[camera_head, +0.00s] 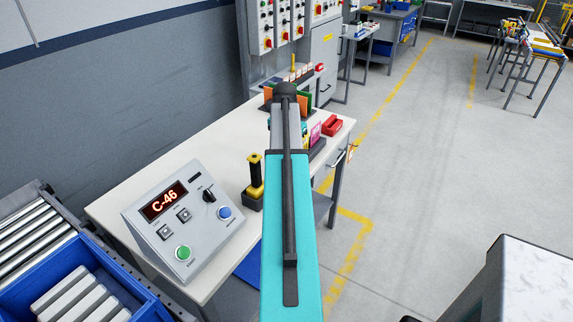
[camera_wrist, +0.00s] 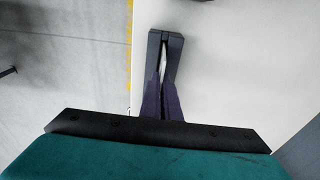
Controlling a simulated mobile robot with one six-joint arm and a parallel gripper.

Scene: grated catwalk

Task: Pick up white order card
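I cannot make out a white order card for certain in either view. My gripper (camera_wrist: 165,40) shows in the wrist view over a pale tabletop (camera_wrist: 235,60), its two dark fingers close together at the tips. A thin whitish sliver shows between the fingers; I cannot tell whether it is a card edge or the tabletop seen through the gap. In the head view my own teal arm reaches over the workbench (camera_head: 120,208) and hides the gripper and part of the bench top.
On the bench stand a grey control box (camera_head: 183,222) reading C-46, a black and yellow upright tool (camera_head: 255,182), a red bin (camera_head: 332,125) and a pink item (camera_head: 315,133). A blue crate (camera_head: 133,287) is at lower left. Open floor (camera_head: 420,170) lies right.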

